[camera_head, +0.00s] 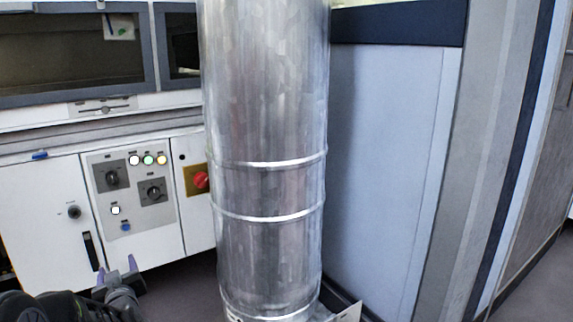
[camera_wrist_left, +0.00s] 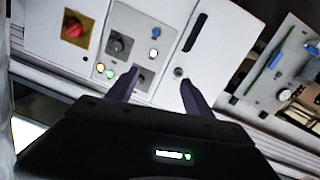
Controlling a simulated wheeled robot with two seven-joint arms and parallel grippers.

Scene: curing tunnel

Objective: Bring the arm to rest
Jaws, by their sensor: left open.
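My left gripper (camera_head: 117,271) shows at the bottom left of the head view, with its dark arm coming in from the lower left corner. Its two purplish fingers stand apart and point up, with nothing between them. In the left wrist view the same open, empty gripper (camera_wrist_left: 157,90) shows against the white machine cabinet, which looks rotated there. In the head view the gripper is low in front of the white cabinet (camera_head: 40,195), and I see no contact. My right gripper is in neither view.
A large upright metal duct (camera_head: 265,120) stands in the middle, right of my gripper. A control panel (camera_head: 130,205) with knobs and lamps and a red switch (camera_head: 201,180) are on the cabinet. A pale blue panel (camera_head: 385,170) stands at right. Grey floor (camera_head: 185,290) shows between.

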